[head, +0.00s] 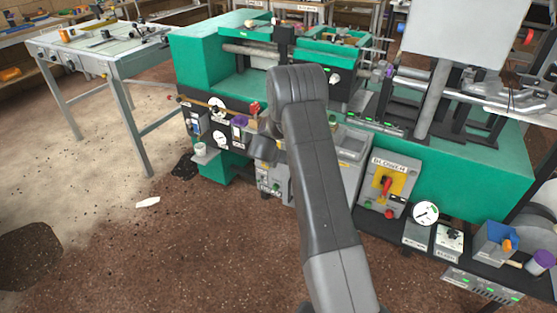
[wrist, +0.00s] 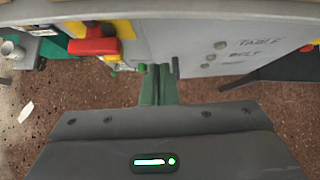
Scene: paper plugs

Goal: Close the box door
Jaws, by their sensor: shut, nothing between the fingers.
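A grey box (head: 399,207) with a red rotary switch (head: 385,184) on a yellow plate sits on the front of the green machine, right of my arm. In the wrist view, a red handle (wrist: 95,45) on yellow shows at the upper left, beside a broad light-grey panel (wrist: 190,48) with handwriting. I cannot tell whether this panel is the box door or how far it stands open. My gripper (wrist: 160,72) is shut and empty, its tips close to the panel's lower edge; contact is unclear. In the head view my arm hides the fingers.
The green machine (head: 470,180) fills the right and back. A gauge (head: 425,213) and small boxes stand on a low dark shelf at the right. A metal table (head: 95,48) stands at the left. The brown floor is mostly clear, with a white scrap (head: 148,202) on it.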

